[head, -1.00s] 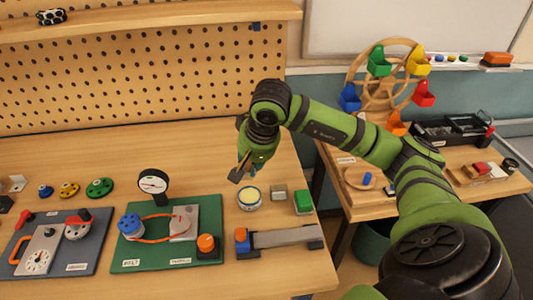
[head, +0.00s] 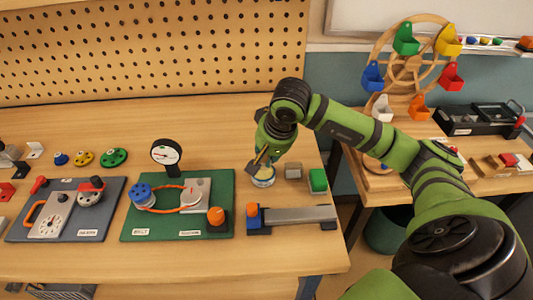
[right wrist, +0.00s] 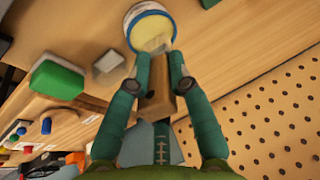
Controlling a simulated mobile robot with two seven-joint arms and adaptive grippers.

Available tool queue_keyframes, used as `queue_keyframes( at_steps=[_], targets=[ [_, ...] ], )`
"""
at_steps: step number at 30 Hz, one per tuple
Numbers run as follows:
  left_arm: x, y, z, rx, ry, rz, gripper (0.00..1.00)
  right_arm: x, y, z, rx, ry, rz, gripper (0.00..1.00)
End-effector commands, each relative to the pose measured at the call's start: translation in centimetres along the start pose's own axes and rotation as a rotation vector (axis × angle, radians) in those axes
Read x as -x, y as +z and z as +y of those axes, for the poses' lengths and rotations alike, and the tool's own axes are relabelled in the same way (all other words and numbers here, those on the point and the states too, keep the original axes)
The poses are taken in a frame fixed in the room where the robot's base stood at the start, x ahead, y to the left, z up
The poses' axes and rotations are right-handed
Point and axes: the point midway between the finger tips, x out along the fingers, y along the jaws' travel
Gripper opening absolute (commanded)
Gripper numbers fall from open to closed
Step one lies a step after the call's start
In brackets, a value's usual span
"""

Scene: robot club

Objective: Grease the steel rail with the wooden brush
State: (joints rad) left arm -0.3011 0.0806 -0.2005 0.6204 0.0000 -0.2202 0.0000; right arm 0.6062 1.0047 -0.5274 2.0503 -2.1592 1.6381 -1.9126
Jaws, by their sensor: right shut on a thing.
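My right gripper (head: 260,163) is shut on the wooden brush, which shows between the fingers in the right wrist view (right wrist: 157,98). The pale bristles point into the round tin of yellowish grease (right wrist: 150,27); I cannot tell how deep they reach. In the head view the tin (head: 264,181) stands on the bench under the gripper, partly hidden by it. The steel rail (head: 298,215) lies in front of the tin, on dark end supports with a blue and orange block at its left end. My left gripper is not in view.
A grey block (head: 293,170) and a green block (head: 318,180) stand right of the tin. A green belt board (head: 138,222) with a dial gauge (head: 165,153) lies to the left. The bench's right edge is close to the rail. A pegboard (head: 150,50) rises behind.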

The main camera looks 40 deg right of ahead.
Motion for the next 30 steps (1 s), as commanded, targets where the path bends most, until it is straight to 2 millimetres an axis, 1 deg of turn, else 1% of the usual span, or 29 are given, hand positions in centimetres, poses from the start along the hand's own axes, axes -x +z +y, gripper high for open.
queue_keyframes(
  at_steps=[14, 30],
  targets=[
    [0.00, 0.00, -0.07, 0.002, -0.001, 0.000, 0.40, 0.02, 0.01, -0.02, 0.000, 0.000, 0.000, 0.00],
    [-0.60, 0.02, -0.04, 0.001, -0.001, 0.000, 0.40, -0.51, 0.17, 0.09, 0.000, 0.000, 0.000, 0.00]
  ],
)
